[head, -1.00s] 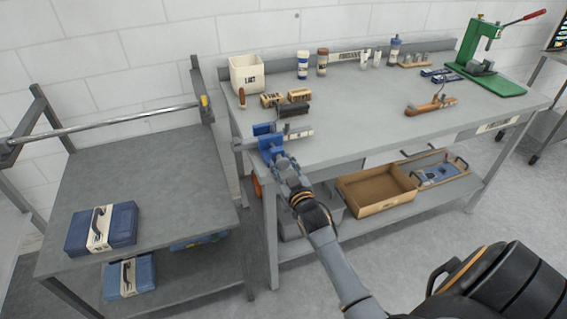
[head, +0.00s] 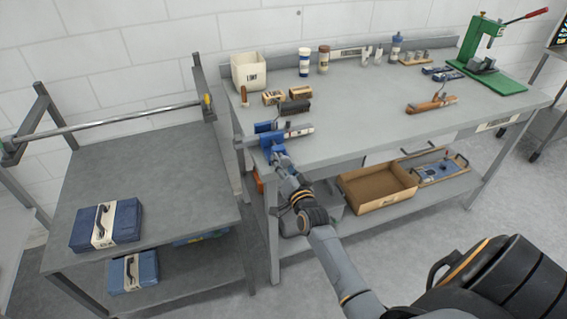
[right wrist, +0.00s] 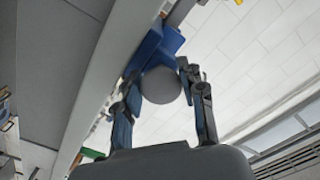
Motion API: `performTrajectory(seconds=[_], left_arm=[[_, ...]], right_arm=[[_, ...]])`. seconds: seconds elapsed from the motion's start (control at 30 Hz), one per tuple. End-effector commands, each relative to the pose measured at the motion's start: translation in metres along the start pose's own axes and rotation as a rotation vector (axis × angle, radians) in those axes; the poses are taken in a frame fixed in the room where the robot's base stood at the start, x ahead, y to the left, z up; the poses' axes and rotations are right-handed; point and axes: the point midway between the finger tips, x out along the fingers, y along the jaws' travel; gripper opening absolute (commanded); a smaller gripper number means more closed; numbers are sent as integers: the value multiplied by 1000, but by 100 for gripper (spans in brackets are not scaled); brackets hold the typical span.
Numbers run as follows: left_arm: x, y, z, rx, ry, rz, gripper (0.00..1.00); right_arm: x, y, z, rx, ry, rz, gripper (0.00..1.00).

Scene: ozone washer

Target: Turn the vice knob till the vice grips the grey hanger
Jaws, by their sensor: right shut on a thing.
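The blue vice (head: 268,141) stands at the front left corner of the workbench. It also shows in the right wrist view (right wrist: 150,48). A grey bar, which looks like the grey hanger (head: 298,132), lies across the vice; I cannot tell whether the jaws touch it. The round grey vice knob (right wrist: 161,86) faces the right wrist camera. My right gripper (right wrist: 161,80) is shut on the knob, one finger on each side; in the head view it (head: 281,160) is at the vice's front. My left gripper is not in view.
The workbench (head: 360,120) holds a white bin (head: 249,72), wooden blocks and a dark brush (head: 295,107) behind the vice. A green press (head: 487,65) stands far right. A lower grey table (head: 140,175) with a blue case (head: 106,224) is at left.

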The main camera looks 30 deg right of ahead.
Motion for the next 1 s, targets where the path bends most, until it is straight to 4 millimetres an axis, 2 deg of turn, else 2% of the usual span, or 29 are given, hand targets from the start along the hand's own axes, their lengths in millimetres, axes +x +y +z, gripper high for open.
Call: performTrajectory(seconds=[1.0], left_arm=[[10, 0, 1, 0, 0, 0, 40]], right_arm=[[0, -3, 0, 968, -2, 2, 8]])
